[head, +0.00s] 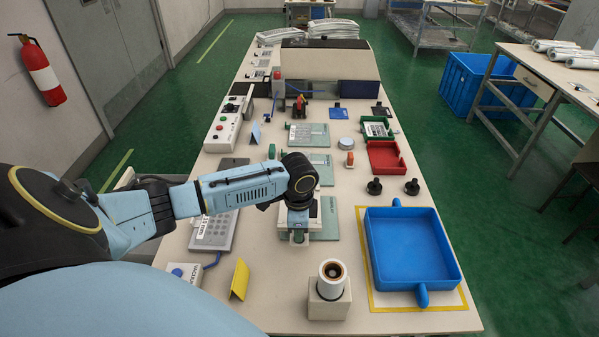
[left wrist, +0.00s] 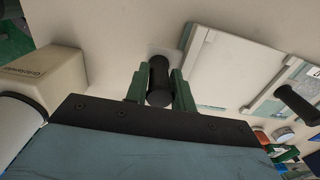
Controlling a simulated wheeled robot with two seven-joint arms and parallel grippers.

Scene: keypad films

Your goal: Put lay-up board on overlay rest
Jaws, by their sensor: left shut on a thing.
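My left gripper (head: 299,236) is low over the near middle of the table. In the left wrist view its green fingers (left wrist: 158,88) are shut on an upright black knob (left wrist: 158,72). What the knob is fixed to is mostly hidden by the gripper. A pale grey-green board (head: 329,219) lies beside and partly behind the gripper in the head view. Two similar boards lie farther back, a middle one (head: 322,168) and a far one (head: 309,140). I cannot tell for sure which piece is the lay-up board or the overlay rest. My right gripper is not in view.
A beige block holding a white roll (head: 331,270) stands close in front of the gripper. A blue tray (head: 455,272) is at the right, a yellow sign (head: 240,279) at the left. A keypad panel (head: 213,232) lies left of the gripper. Two black knobs (head: 374,187) stand behind the tray.

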